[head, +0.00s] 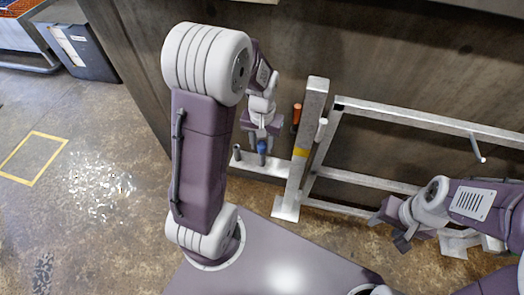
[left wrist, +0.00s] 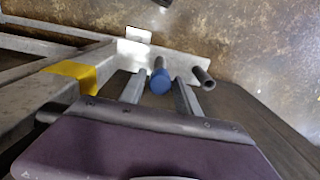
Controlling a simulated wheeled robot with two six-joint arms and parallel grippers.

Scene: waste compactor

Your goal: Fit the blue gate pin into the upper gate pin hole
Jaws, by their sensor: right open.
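The blue gate pin (head: 262,146) shows beneath my left gripper (head: 262,136) in the head view. In the left wrist view its blue head (left wrist: 161,82) and grey shaft stand between the two fingers of my left gripper (left wrist: 160,92), over a pale metal plate (left wrist: 130,51). Narrow gaps show on both sides of the head, so the fingers look open around it. The upright gate post (head: 306,140) with a yellow band stands just to the right. I cannot make out the upper gate pin hole. My right gripper (head: 388,229) is open and empty at the right.
A dark peg (head: 237,152) stands on the plate left of the pin; it also shows in the left wrist view (left wrist: 203,77). An orange cylinder (head: 296,115) is beside the post. Gate rails (head: 425,118) extend right. A dark wall rises behind.

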